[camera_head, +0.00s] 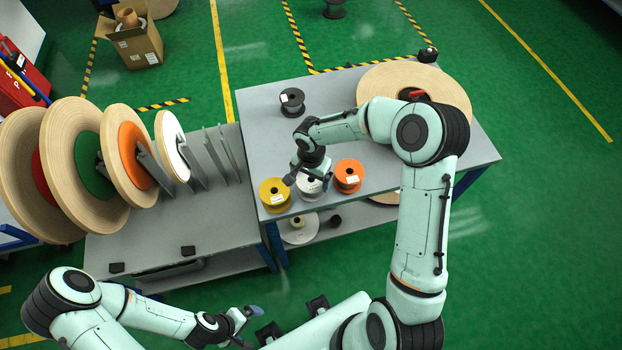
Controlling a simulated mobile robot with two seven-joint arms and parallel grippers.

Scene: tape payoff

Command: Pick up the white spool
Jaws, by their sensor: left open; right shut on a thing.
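The white spool (309,189) stands on the grey table between a yellow spool and an orange spool. My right gripper (308,178) reaches down over it from above and is shut on it; the gripper hides the spool's upper part. Whether the spool is clear of the table top I cannot tell. My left gripper (248,324) is open and empty, low in the view, in front of the table and away from the spools.
The yellow spool (274,196) and orange spool (348,177) stand close on either side. A dark spool (292,102) and a large wooden-coloured reel (455,95) are farther back on the table (262,132). Large reels (125,190) stand in a rack at left.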

